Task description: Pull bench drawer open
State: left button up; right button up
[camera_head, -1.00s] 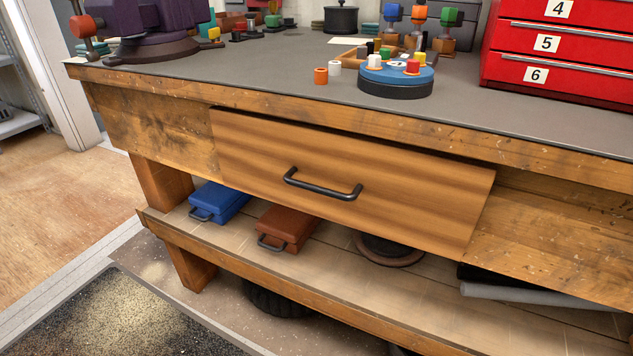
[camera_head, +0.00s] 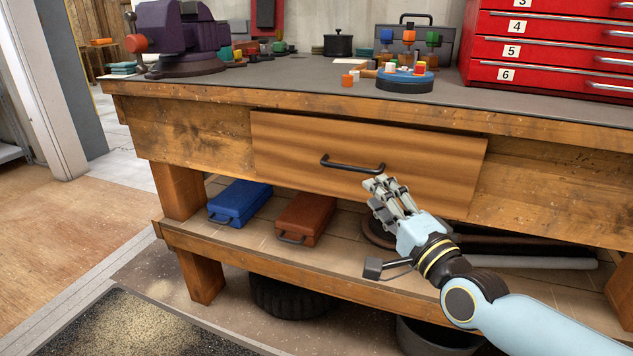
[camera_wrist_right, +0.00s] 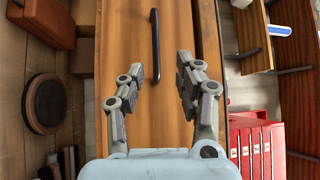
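The bench drawer (camera_head: 300,152) has a striped wooden front and sits in the workbench. It looks shut or nearly so. Its black bar handle (camera_head: 352,164) is on the middle of the front. My right gripper (camera_head: 374,192) is just below and right of the handle, in front of the drawer. In the right wrist view the fingers (camera_wrist_right: 160,82) are spread and empty, with the drawer front (camera_wrist_right: 150,115) beyond them. The handle (camera_wrist_right: 155,46) shows ahead between the fingertip lines, apart from them. My left gripper is not in view.
Blue (camera_head: 240,204) and brown (camera_head: 305,217) cases lie on the lower shelf (camera_head: 262,258). A purple vise (camera_head: 185,42), a blue turntable (camera_head: 404,82) and a red drawer cabinet (camera_head: 545,50) stand on the benchtop. The floor at the left is clear.

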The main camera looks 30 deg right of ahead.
aim_at(351, 169)
jog(key=w, duration=0.4)
jog(key=shift+w+d, duration=0.2)
jog(key=shift+d, duration=0.2)
jog(key=w, duration=0.2)
jog(key=w+b, duration=0.1)
jog(key=w, duration=0.3)
jog(key=shift+d+r, duration=0.2)
jog(key=shift+r, duration=0.2)
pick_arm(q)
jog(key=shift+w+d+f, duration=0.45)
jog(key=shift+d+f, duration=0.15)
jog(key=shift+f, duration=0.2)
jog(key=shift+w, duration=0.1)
pick_arm(e)
jog(key=shift+c, duration=0.2)
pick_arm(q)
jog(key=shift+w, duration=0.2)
pick_arm(e)
grip_shut()
